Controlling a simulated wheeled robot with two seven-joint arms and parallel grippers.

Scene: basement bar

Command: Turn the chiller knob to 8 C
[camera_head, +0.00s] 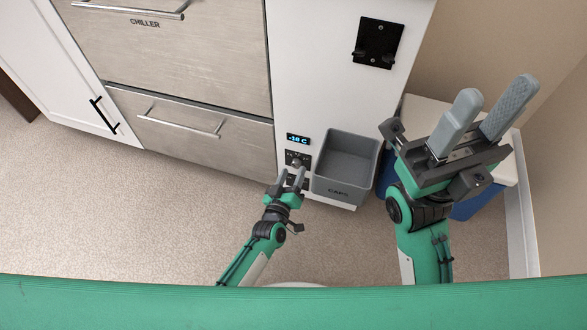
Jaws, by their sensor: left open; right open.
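A small lit display (297,139) on the white side panel appears to read "-18 C", though the digits are tiny. Just below it is a dark control plate with a round knob (297,159). My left gripper (291,179) is low in front of this plate, its two grey fingers pointing up at the knob, open. Whether the fingers touch the knob cannot be told. The drawer labelled CHILLER (190,50) is at upper left, shut. My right gripper (484,118) is raised at the right, open and empty, away from the panel.
A grey CAPS bin (346,157) is fixed right beside the knob plate. A black bracket (378,43) sits higher on the panel. A blue cooler with a pale lid (505,170) stands behind my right arm. A lower drawer (190,135) is shut. The floor at left is clear.

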